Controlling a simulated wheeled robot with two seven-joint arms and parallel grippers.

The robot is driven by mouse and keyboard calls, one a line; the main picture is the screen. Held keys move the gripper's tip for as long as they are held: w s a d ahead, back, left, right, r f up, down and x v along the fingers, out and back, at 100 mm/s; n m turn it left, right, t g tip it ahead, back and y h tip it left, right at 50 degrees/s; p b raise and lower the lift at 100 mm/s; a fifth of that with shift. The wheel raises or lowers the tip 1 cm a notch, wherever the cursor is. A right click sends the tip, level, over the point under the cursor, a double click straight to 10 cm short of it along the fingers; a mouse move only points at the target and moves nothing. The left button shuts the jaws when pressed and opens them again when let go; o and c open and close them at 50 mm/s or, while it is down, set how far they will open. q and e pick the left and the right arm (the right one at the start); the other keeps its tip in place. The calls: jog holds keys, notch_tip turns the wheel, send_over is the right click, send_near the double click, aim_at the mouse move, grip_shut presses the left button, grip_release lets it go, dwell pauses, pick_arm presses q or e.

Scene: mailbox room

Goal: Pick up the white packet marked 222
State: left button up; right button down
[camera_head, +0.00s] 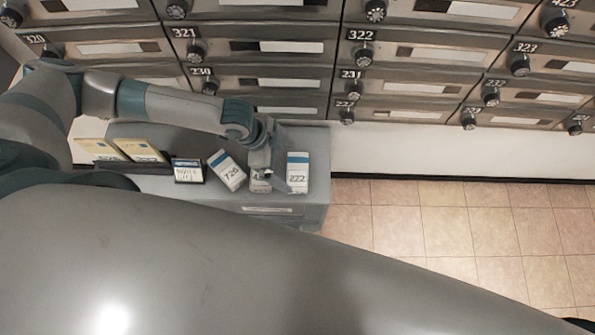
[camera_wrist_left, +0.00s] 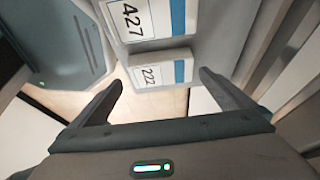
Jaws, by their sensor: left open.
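The white packet marked 222 (camera_head: 297,172) has a blue band and stands at the right end of a row on the grey cabinet top. It also shows in the left wrist view (camera_wrist_left: 160,74), ahead and in the gap between the fingertips. My left gripper (camera_head: 268,171) is open and empty, just left of this packet in the head view, and partly hides a neighbouring packet. The wrist view does not clearly show any contact with the packet. My right gripper is not in view.
The packet marked 427 (camera_wrist_left: 145,20) stands next to it, with the packet marked 720 (camera_head: 227,170) farther left. A small dark-framed note sign (camera_head: 187,171) and yellow envelopes (camera_head: 138,150) are at the left. Metal mailboxes (camera_head: 420,60) line the wall behind. Tiled floor (camera_head: 440,220) at right is clear.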

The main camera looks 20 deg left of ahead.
aim_at(297, 170)
pick_arm(q)
jog(key=shift+x, duration=0.75)
jog(key=shift+w+d+x, duration=0.1)
jog(key=shift+d+x, duration=0.05)
jog(key=shift+x, duration=1.15)
jog(key=shift+w+d+x, duration=0.1)
jog(key=shift+d+x, duration=0.05)
jog(key=shift+x, duration=1.15)
jog(key=shift+r, duration=0.15)
jog(key=c, duration=0.8)
